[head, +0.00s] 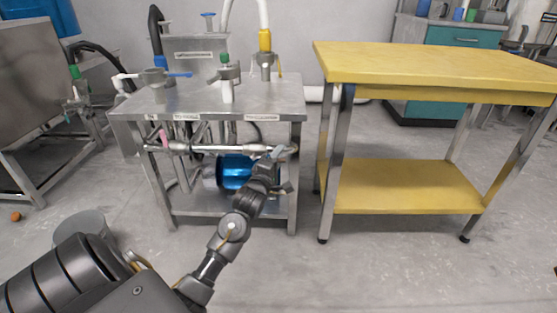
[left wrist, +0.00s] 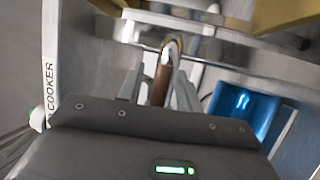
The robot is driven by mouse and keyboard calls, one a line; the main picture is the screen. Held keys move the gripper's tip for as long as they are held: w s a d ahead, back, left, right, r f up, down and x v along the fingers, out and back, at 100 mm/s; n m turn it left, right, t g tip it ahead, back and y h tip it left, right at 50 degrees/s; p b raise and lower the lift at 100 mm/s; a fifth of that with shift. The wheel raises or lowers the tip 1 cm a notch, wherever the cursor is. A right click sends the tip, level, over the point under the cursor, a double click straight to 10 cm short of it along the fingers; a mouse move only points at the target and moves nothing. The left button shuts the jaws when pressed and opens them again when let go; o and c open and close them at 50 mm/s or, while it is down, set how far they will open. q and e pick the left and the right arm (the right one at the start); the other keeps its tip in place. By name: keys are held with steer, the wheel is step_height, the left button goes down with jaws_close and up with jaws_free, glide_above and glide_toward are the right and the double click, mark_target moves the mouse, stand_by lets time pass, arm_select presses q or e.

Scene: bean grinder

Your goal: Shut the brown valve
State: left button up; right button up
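The brown valve's handle (left wrist: 161,84) shows in the left wrist view as a narrow brown bar with a shiny, bent metal end. It lies between the two fingers of my left gripper (left wrist: 158,88), with a visible gap on either side. In the head view my left gripper (head: 283,168) is at the right front of the metal machine frame, by the horizontal pipe. I cannot make out the brown handle there. My left gripper looks open around the handle. My right gripper is not in view.
The steel pump table (head: 200,105) carries hoses and fittings on top. A pipe (head: 222,149) runs across its front, with a pink-handled valve (head: 164,137) at left. A blue motor (head: 236,172) sits below. A yellow table (head: 440,65) stands close on the right.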

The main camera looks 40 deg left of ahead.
arm_select(q)
jaws_close()
steer(key=shift+w+r, duration=0.1)
stand_by(0.4)
